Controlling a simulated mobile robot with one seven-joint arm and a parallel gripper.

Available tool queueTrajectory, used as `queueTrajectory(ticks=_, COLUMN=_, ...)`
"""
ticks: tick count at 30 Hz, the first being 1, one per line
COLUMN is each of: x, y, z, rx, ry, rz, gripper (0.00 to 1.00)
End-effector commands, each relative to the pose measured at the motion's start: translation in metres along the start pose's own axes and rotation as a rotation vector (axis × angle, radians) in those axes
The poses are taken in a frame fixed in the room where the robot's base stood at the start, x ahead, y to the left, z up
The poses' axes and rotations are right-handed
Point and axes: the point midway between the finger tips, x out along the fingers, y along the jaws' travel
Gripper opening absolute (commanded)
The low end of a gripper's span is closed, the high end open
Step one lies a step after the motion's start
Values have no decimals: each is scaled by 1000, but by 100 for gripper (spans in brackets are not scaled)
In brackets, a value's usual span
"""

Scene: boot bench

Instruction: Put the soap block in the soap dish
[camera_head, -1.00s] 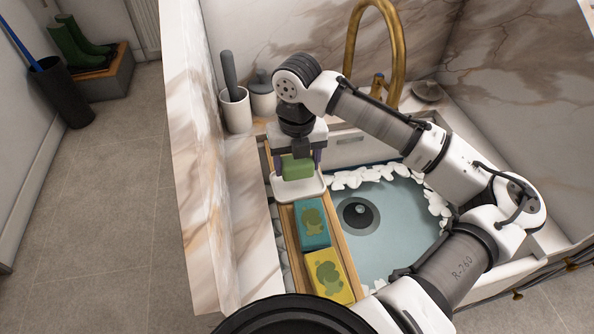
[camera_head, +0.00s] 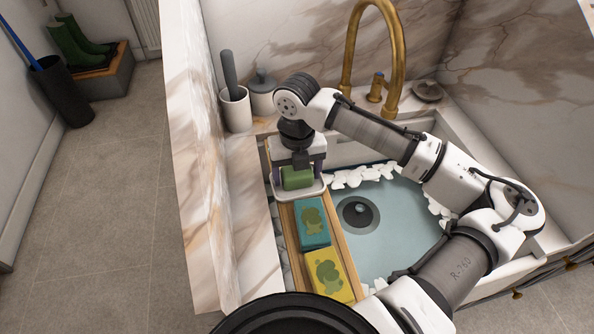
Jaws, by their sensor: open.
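The green soap block (camera_head: 298,179) sits low at the white soap dish (camera_head: 312,192), inside the dish's outline as seen from here. My gripper (camera_head: 298,176) points down over the dish, with its fingers on either side of the soap and open. The dish stands at the far end of a wooden board (camera_head: 348,270) along the sink's left side. The gripper body hides the back of the dish, and the contact under the soap is hard to see.
A teal sponge pack (camera_head: 312,223) and a yellow one (camera_head: 328,275) lie on the board nearer me. The sink (camera_head: 400,215) holds water and foam at right. A grey-handled brush in a white cup (camera_head: 236,108), a lidded jar (camera_head: 262,95) and a brass tap (camera_head: 398,60) stand behind.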

Motion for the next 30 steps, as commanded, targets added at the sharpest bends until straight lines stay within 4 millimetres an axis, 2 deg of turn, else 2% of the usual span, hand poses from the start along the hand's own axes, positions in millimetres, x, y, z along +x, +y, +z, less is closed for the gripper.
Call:
queueTrajectory(ticks=5, x=-19, y=0, z=1, rx=0, ry=-3, rz=0, gripper=72)
queueTrajectory(ticks=12, x=-71, y=0, z=1, rx=-1, ry=-3, rz=0, gripper=72)
queueTrajectory(ticks=18, x=-106, y=0, z=0, rx=-2, ry=-2, rz=1, gripper=72)
queueTrajectory(ticks=24, x=-120, y=0, z=0, rx=-1, ry=0, rz=0, gripper=72)
queueTrajectory(ticks=30, x=-121, y=0, z=0, rx=0, ry=0, rz=0, gripper=72)
